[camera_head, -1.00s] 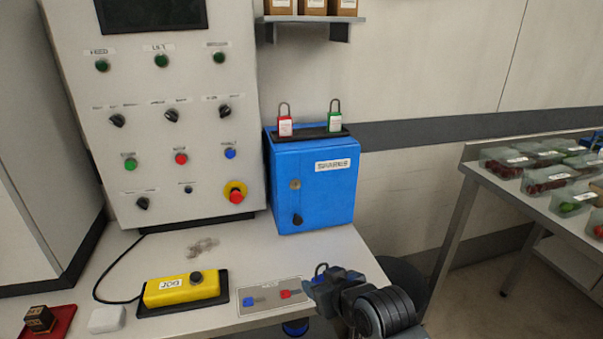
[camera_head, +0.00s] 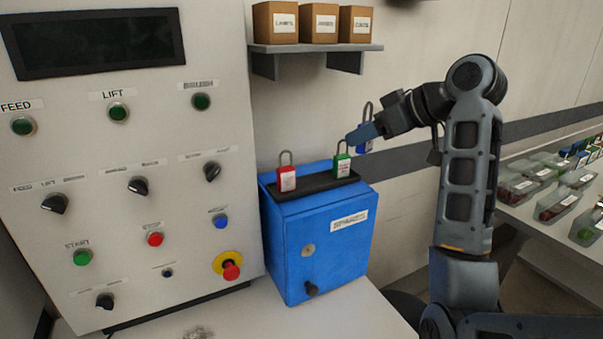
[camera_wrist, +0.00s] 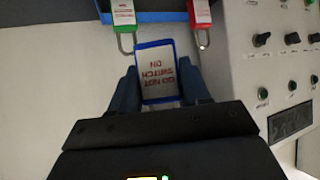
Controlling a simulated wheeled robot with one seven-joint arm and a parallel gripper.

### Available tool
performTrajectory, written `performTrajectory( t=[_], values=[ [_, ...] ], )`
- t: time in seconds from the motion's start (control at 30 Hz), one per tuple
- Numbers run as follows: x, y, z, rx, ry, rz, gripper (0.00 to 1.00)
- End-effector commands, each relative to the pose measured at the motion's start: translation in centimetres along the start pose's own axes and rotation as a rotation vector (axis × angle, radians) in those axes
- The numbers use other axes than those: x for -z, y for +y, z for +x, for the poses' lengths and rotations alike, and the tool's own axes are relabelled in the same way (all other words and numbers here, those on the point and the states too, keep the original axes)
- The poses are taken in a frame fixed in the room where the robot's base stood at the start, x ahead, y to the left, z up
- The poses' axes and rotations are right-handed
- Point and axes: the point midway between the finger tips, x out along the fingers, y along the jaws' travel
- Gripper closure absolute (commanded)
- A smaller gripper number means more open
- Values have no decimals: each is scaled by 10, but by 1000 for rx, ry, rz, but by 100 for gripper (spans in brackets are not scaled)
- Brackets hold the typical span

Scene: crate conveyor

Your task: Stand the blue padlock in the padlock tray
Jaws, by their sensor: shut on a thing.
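The blue padlock (camera_head: 365,139) is between the fingers of my gripper (camera_head: 362,132), up in the air with its shackle on top. In the wrist view the padlock (camera_wrist: 157,72) shows a white label with red print and a blue rim, with a finger on either side. The black padlock tray (camera_head: 314,184) lies on top of a blue cabinet. A red padlock (camera_head: 287,178) stands at its left and a green padlock (camera_head: 341,165) stands towards its right. My gripper is just right of the green padlock and above the tray; it looks apart from the tray.
The blue cabinet (camera_head: 323,245) stands on the bench beside a control panel (camera_head: 130,150) with buttons and knobs. A shelf (camera_head: 310,47) with cardboard boxes hangs above the tray. Bins of parts (camera_head: 550,195) are on a table at right. The space between the tray and the shelf is clear.

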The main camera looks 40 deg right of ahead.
Motion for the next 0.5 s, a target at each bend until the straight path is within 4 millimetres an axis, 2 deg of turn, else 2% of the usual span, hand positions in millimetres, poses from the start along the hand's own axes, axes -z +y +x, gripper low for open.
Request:
performTrajectory(
  t=[0.07,0.5],
  values=[
    [1,-2,10,6,-3,-1,91],
    [7,-14,110,5,-3,0,91]
  ],
)
